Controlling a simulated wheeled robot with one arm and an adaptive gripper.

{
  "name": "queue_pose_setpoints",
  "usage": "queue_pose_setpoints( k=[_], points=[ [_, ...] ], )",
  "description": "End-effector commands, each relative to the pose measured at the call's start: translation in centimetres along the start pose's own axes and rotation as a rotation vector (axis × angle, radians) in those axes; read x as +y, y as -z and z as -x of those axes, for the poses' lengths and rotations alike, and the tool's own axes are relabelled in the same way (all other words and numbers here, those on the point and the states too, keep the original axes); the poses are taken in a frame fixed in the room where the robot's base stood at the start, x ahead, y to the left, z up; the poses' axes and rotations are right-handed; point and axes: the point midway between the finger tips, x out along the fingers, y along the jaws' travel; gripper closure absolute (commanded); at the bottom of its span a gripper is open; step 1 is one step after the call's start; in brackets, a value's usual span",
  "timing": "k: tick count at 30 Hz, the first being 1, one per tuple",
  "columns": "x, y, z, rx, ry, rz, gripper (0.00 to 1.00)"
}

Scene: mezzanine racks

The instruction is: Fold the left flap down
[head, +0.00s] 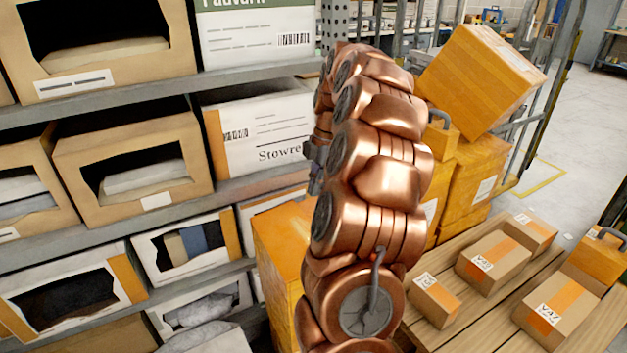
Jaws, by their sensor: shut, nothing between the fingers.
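My copper arm rises through the middle of the head view. A small dark grey part of my gripper (314,168) shows at the arm's left edge, close in front of the right side of a white "Stowre" box (265,135) on the middle shelf. The gripper is shut and empty; its fingertips are mostly hidden by the arm. I cannot tell whether it touches the box. I cannot make out a left flap on any box, and what lies behind the arm is hidden.
Racks with metal shelves (160,98) hold several open-fronted boxes (130,165) on the left. Yellow crates (474,180) are stacked behind my arm, with a tilted yellow box (480,80) on top. A slatted wooden surface (478,325) at lower right bears small cartons (493,262). Open floor (575,150) lies beyond.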

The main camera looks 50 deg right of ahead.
Motion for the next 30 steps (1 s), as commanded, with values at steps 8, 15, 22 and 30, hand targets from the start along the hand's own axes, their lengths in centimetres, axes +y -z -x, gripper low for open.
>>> queue_pose_setpoints(
  k=[8, 15, 22, 30],
  points=[
    [-0.1, 0.1, -3.7, 0.002, 0.002, -0.001, 1.00],
    [-0.1, -0.4, -7.1, 0.002, 0.002, -0.003, 1.00],
    [0.0, -1.2, -9.1, -0.001, -0.003, -0.001, 1.00],
    [0.0, -1.4, -9.7, 0.000, -0.002, 0.000, 1.00]
  ],
)
